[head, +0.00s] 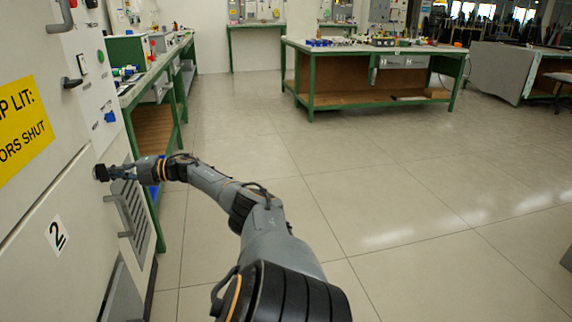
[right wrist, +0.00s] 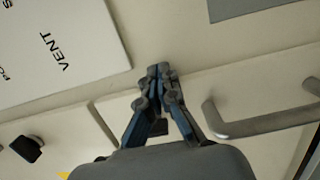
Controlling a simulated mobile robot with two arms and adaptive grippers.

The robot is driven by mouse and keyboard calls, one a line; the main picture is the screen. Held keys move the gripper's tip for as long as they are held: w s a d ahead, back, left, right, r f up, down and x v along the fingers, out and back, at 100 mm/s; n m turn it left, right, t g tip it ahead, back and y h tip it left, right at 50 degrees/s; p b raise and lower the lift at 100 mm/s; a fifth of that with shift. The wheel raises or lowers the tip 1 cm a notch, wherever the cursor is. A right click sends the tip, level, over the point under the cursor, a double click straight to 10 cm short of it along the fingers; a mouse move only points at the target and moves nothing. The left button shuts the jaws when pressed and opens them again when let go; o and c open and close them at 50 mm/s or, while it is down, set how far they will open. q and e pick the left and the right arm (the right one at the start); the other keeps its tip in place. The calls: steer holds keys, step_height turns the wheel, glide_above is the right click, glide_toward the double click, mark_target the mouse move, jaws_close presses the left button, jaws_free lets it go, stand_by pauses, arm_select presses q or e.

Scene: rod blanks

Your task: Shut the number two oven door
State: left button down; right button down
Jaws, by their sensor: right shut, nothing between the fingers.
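The number two oven door (head: 82,222) is the pale panel at the left of the head view, marked with a white "2" label (head: 57,234). A seam runs along its upper edge; I cannot tell whether it stands slightly open. My right gripper (head: 106,172) is at the oven front near the door's upper right corner. In the right wrist view its fingertips (right wrist: 158,72) are together with nothing between them, in front of a pale panel. A grey bar handle (right wrist: 265,122) is to their right. Contact with the panel cannot be told. My left gripper is not in view.
A yellow warning sign (head: 22,125) is above the door. A vented grille (head: 130,212) is beside it. A green-framed bench (head: 172,80) stands beyond the oven, another workbench (head: 375,85) farther back. The tiled floor (head: 400,200) at right is clear.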

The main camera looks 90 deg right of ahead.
steer(key=shift+w, duration=0.3)
steer(key=shift+s, duration=0.1)
stand_by(0.4)
steer(key=s+d, duration=0.2)
steer(key=s, duration=0.9)
steer(key=shift+s, duration=0.3)
stand_by(0.4)
